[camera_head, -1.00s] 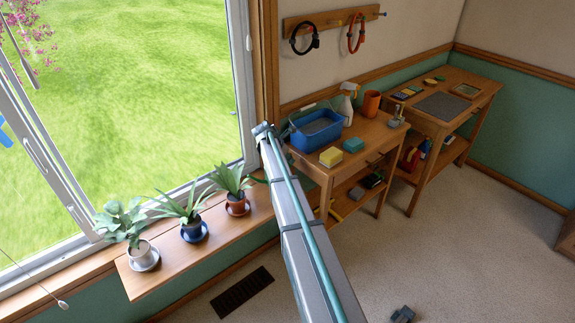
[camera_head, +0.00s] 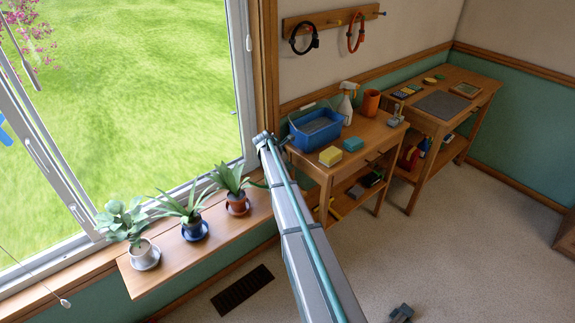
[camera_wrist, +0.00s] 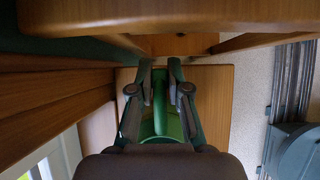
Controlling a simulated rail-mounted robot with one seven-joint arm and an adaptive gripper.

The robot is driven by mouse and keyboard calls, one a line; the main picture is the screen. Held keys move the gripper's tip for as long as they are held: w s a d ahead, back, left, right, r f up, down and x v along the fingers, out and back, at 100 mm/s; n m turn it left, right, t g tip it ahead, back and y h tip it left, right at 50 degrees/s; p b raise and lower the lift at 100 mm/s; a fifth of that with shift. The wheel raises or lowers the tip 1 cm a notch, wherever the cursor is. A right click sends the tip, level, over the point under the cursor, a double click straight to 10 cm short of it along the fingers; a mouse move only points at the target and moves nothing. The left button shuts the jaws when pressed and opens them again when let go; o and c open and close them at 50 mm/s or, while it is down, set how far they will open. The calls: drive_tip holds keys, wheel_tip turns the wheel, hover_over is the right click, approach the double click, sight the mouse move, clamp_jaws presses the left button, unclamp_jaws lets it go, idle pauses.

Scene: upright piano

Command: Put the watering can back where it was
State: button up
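In the wrist view my gripper (camera_wrist: 160,68) has its two fingers drawn in, one on each side of a narrow green upright part. This looks like the handle of the green watering can (camera_wrist: 165,122), whose rounded body shows below and between the fingers. The can is over or on a wooden board (camera_wrist: 212,105); I cannot tell if it touches. In the head view my gripper and most of the can are hidden behind my arm. Only a dark green bit (camera_head: 258,184) shows left of the arm, beside the right-hand potted plant.
Three potted plants, white (camera_head: 145,255), blue (camera_head: 194,230) and red-brown (camera_head: 238,205), stand on the sill shelf (camera_head: 165,268). A workbench (camera_head: 350,160) carries a blue tub (camera_head: 315,130), spray bottle (camera_head: 346,103) and sponges. A wooden edge (camera_wrist: 165,14) is close above in the wrist view.

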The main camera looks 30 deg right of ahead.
drive_tip(key=o, duration=0.4)
drive_tip(key=shift+r, duration=0.15)
drive_tip(key=b+v, duration=0.1)
drive_tip(key=v, duration=1.1)
drive_tip(key=s+a+f+m+y, duration=0.2)
drive_tip(key=s+a+f+m, duration=0.45)
drive_tip(key=s+a, duration=0.4)
drive_tip(key=s+a+f+m+g+y, duration=0.15)
drive_tip(key=s+a+f+m, duration=0.45)
drive_tip(key=s, duration=0.8)
drive_tip(key=s+a+f+m+y, duration=0.35)
drive_tip(key=s+a+m, duration=0.45)
drive_tip(key=s+a, duration=0.3)
drive_tip(key=s+f+g, duration=0.2)
drive_tip(key=s+f, duration=0.4)
drive_tip(key=s, duration=0.4)
drive_tip(key=s+f+g, duration=0.2)
drive_tip(key=s+f, duration=0.5)
drive_tip(key=s, duration=0.3)
drive_tip(key=s+d+f+g, duration=0.1)
drive_tip(key=s+f+g, duration=0.1)
drive_tip(key=s+f, duration=0.4)
drive_tip(key=shift+s+d+f+g+h, duration=0.1)
drive_tip(key=shift+s+g+h, duration=0.1)
drive_tip(key=shift+s, duration=0.8)
drive_tip(key=shift+s+f+g+h, duration=0.1)
drive_tip(key=shift+s+g, duration=0.05)
drive_tip(key=shift+s, duration=0.8)
